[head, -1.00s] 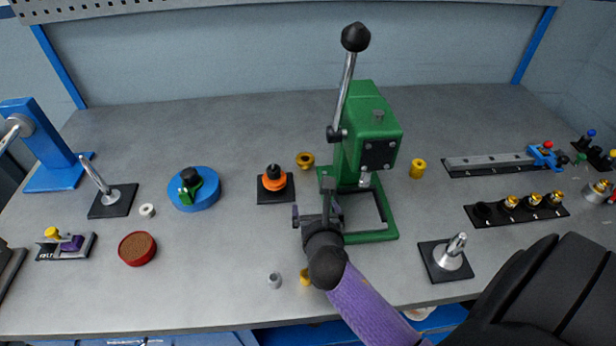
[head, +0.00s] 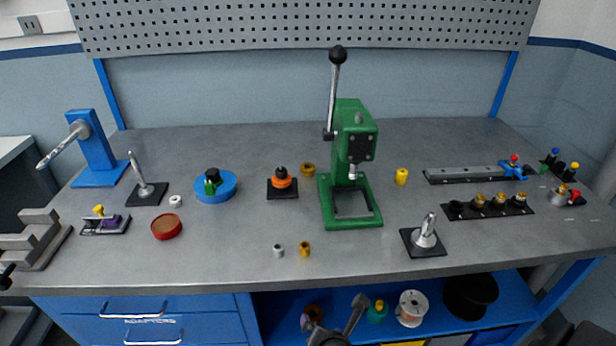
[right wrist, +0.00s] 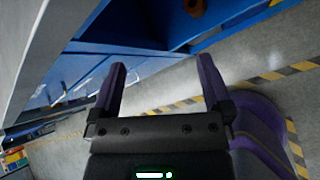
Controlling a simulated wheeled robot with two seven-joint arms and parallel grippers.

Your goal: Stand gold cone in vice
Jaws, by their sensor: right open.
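A small gold piece (head: 305,248) stands near the front middle of the bench, beside a small grey ring (head: 279,250); whether it is the gold cone is too small to tell. A small device (head: 105,222) with a purple block and yellow knob sits at the left; it may be the vice, but I cannot tell. My right gripper (head: 335,312) is low, in front of the shelf below the bench edge. In the right wrist view its fingers (right wrist: 160,85) are apart with nothing between them.
A green press (head: 352,150) stands mid-bench with its lever up. A rack of brass parts (head: 490,206) and a grey rail (head: 470,174) lie right. The shelf (head: 455,322) holds spools.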

